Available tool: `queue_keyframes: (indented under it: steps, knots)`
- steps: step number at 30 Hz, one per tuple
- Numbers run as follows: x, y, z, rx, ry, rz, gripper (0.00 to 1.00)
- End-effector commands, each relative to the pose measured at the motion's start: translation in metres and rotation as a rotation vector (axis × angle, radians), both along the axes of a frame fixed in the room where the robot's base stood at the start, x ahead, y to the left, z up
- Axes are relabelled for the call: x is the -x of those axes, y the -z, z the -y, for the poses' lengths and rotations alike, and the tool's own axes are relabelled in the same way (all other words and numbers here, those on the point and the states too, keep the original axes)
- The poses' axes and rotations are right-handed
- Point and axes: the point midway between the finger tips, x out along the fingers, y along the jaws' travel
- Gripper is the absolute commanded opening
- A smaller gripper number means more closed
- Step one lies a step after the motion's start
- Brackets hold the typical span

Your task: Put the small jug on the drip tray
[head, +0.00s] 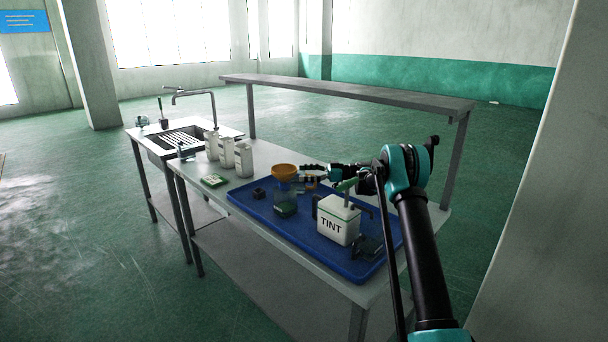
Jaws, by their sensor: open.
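My gripper (306,175) reaches left over the far side of the blue tray (262,221), with its dark fingers apart. Small pale and orange shapes show around its fingertips; I cannot tell whether one is the small jug. I cannot make out the small jug for certain elsewhere. The blue tray lies on the steel bench and is the only clear tray there; I cannot tell whether it is the drip tray.
A white TINT container (338,221) stands on the blue tray, with dark items beside it. Several white bottles (244,160) and a green-and-white card (214,181) are on the bench (205,191). A sink (181,139) with a tap adjoins it. A raised shelf (340,91) runs behind.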

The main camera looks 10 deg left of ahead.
Motion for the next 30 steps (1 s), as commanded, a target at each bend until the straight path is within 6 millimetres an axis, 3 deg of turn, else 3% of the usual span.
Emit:
queue_keyframes:
  steps: [9,15,21,30]
  knots:
    - [-0.010,-0.002,0.070,-0.004,0.007,0.004,0.82]
    - [-0.014,-0.004,0.103,-0.006,0.006,0.004,0.82]
    - [-0.016,-0.004,0.117,-0.006,0.005,0.005,0.82]
    - [-0.016,-0.005,0.118,-0.006,0.005,0.005,0.82]
